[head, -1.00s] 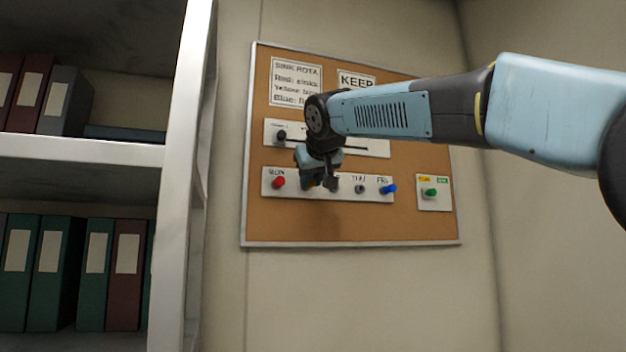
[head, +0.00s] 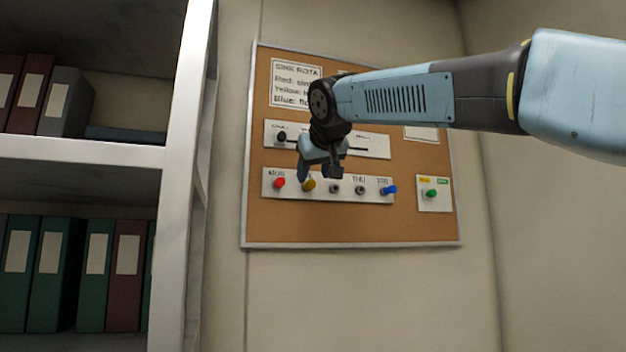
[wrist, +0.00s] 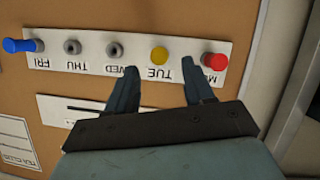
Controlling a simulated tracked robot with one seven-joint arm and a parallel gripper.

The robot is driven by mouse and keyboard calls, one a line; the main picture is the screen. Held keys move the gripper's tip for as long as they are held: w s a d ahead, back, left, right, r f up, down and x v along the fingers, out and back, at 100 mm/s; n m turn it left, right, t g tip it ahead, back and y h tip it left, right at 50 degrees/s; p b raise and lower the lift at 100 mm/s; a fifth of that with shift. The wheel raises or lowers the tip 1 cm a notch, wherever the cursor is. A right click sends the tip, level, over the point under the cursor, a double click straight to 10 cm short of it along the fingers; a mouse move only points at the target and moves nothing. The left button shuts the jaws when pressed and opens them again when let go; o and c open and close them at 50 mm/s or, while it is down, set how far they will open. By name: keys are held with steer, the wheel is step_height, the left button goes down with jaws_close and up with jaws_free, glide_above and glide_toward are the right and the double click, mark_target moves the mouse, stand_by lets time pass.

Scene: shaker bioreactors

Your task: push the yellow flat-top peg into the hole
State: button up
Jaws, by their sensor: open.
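The yellow flat-top peg (head: 309,185) is at the TUE place on the white day strip (head: 294,196), between the red peg and the empty WED hole. In the wrist view the yellow peg (wrist: 159,55) shows as a round flat face against the strip (wrist: 183,50); how far it stands out is hard to tell. Its hole is hidden behind it. My gripper (head: 318,174) is open and empty, just above the peg in the head view. In the wrist view my gripper's fingertips (wrist: 160,68) are spread, one to each side of the peg and apart from it.
The strip also bears a red peg (head: 279,183), a blue peg (head: 390,189) and two grey-ringed holes, WED (head: 335,189) and THU (head: 360,190). A slider strip (head: 374,147) is above. A small green-peg panel (head: 433,193) is at right. A white shelf (head: 180,180) stands left.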

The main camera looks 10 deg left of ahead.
steer(key=v, duration=1)
steer(key=shift+d+f, duration=0.1)
steer(key=d+f+m+g+h, duration=0.3)
steer(key=d+f+h, duration=0.1)
steer(key=d+f, duration=1.75)
steer(key=s+d+f+m+g, duration=0.1)
steer(key=s+d+f, duration=0.3)
steer(key=f, duration=0.5)
steer(key=s+d+f+m+g+h, duration=0.1)
steer(key=s+d+f+m, duration=0.1)
steer(key=s+d+f, duration=0.3)
steer(key=s+d+f+m+g, duration=0.1)
steer(key=s+d+f, duration=0.4)
steer(key=f, duration=0.8)
steer(key=shift+s+m+g+h, duration=0.4)
steer(key=shift+s+m, duration=0.2)
steer(key=shift+s, duration=0.15)
